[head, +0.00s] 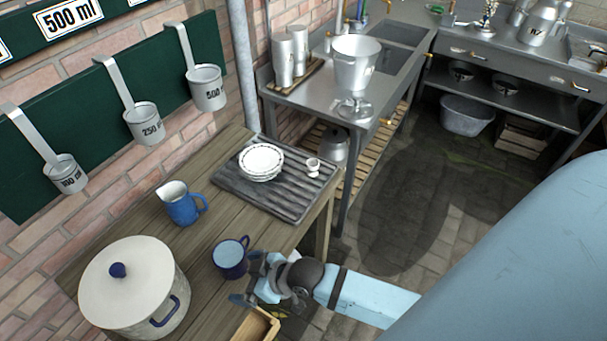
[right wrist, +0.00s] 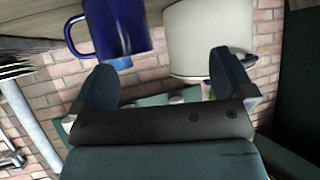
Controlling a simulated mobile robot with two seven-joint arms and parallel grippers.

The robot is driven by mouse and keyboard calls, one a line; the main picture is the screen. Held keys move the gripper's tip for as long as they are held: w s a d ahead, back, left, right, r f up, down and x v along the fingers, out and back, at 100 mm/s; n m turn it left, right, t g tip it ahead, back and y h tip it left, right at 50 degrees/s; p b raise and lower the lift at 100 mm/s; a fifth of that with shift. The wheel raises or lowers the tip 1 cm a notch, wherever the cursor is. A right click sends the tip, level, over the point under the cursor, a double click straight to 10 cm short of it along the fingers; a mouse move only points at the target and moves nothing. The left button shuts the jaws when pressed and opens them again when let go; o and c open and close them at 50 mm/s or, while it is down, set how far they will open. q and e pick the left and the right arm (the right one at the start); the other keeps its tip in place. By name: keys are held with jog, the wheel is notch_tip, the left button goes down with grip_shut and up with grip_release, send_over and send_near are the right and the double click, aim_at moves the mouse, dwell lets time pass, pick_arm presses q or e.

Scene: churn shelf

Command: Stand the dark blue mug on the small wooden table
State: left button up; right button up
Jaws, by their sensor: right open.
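The dark blue mug (head: 229,259) stands upright on a weathered wooden table (head: 228,212), near its front edge. It also shows, inverted by the camera angle, in the right wrist view (right wrist: 118,28). My right gripper (head: 247,280) is open and empty just right of the mug, its fingers apart. In the right wrist view its two fingers (right wrist: 168,82) have nothing between them, and the mug lies beyond and to the left. I cannot tell from these views which piece is the small wooden table. My left gripper is not in view.
A large cream lidded pot (head: 130,290) and a blue jug (head: 180,204) stand near the mug. A ridged grey tray (head: 285,203) holds stacked plates (head: 261,162) and a small white cup (head: 313,167). A light wooden edge (head: 262,325) shows at the bottom. Stone floor lies right.

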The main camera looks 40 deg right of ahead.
jog(key=s+d+f+m+t+h, duration=0.2)
jog(key=s+d+f+m+h, duration=0.1)
jog(key=s+d, duration=0.6)
jog(key=shift+f+m+h, duration=0.4)
jog(key=shift+f+m, duration=0.3)
notch_tip(320, 180, up, 3)
jog(key=p, duration=0.3)
jog(key=shift+d+r, duration=0.1)
